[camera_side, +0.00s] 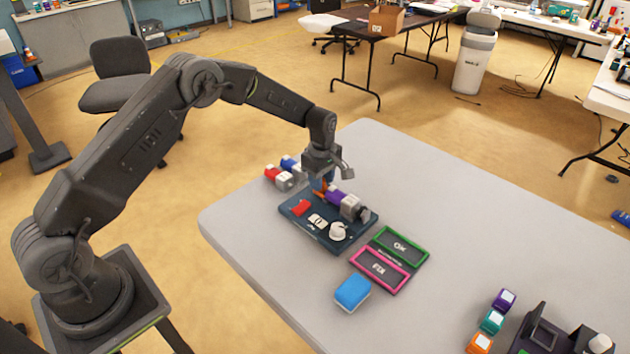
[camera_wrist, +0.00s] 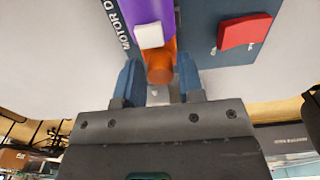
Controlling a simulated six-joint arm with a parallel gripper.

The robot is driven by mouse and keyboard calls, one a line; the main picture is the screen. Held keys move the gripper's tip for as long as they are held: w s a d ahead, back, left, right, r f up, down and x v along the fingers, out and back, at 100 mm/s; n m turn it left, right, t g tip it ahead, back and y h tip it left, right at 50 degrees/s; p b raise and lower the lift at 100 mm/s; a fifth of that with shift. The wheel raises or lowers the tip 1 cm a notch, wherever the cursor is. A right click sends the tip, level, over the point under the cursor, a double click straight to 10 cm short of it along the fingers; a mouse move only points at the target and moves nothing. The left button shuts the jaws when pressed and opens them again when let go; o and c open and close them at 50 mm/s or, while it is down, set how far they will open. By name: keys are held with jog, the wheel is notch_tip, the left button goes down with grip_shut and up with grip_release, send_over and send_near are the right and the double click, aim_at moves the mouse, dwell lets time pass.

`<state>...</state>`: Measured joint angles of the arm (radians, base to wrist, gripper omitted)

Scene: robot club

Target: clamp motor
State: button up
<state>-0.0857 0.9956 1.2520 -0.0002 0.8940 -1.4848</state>
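A dark blue board (camera_side: 312,228) lies on the grey table and bears a motor with a purple body (camera_side: 333,196) and grey end (camera_side: 350,206).
A red block (camera_side: 301,208) and white pieces (camera_side: 337,231) sit on the board. Red (camera_side: 277,176) and blue-ended (camera_side: 291,163) motors lie behind it. A green-framed OK tray (camera_side: 417,258), pink-framed FIX tray (camera_side: 376,284) and blue block (camera_side: 352,292) are in front. The table's right middle is clear.

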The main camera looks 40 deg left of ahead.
jog(key=shift+r, duration=2.75)
jog(key=shift+r, duration=0.1)
jog(key=s+d+r+m+t, duration=0.1)
jog(key=s+d+r+m, duration=0.1)
jog(key=s+r+m, duration=0.5)
jog(key=s+d+r+m+t, duration=0.1)
jog(key=s+r+m+t, duration=0.1)
jog(key=s+r, duration=0.85)
jog(key=s+d+r+m+t, duration=0.1)
jog(key=s+m, duration=0.3)
jog(key=s, duration=0.4)
jog(key=s+r+m+t, duration=0.1)
jog(key=s+r+m, duration=0.2)
jog(key=s, duration=0.6)
jog(key=shift+s+d+m+t, duration=0.3)
jog(key=shift+d+m, duration=0.1)
jog(key=shift+m, duration=0.6)
